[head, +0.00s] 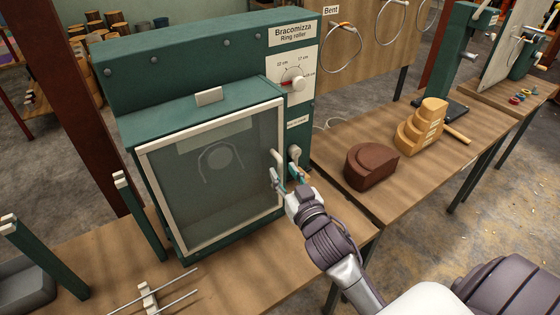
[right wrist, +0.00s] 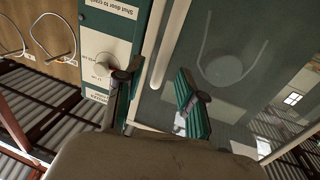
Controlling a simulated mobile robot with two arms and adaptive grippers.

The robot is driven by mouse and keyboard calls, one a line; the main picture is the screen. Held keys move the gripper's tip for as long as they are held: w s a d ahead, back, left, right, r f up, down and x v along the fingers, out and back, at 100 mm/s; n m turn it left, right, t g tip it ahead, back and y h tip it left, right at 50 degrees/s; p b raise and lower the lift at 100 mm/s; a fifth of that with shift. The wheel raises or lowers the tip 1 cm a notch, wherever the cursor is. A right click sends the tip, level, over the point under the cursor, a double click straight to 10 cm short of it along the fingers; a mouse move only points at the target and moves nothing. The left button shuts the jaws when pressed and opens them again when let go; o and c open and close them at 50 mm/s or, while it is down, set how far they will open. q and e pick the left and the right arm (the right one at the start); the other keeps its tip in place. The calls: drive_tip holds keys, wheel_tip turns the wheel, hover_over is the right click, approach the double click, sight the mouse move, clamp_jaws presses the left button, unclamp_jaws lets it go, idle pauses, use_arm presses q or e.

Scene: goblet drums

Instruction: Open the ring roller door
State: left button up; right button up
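The ring roller (head: 205,60) is a green machine on a wooden bench. Its door (head: 215,185) is a clear pane in a pale frame and looks shut. A pale upright handle (head: 276,162) is on the door's right edge; a pale bar, apparently this handle, shows in the right wrist view (right wrist: 172,45). My right gripper (head: 287,181) is at the handle's lower part. In the right wrist view its fingers (right wrist: 156,72) are apart, one on each side of the bar. I cannot tell whether they touch it. My left gripper is not in view.
A brown block (head: 371,166) and a stepped wooden form (head: 421,128) stand on the right bench. Green posts (head: 140,215) stand left of the door.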

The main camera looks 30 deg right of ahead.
sight(281, 169)
drive_tip(key=shift+w+d, duration=0.15)
drive_tip(key=shift+w, duration=1.5)
clamp_jaws()
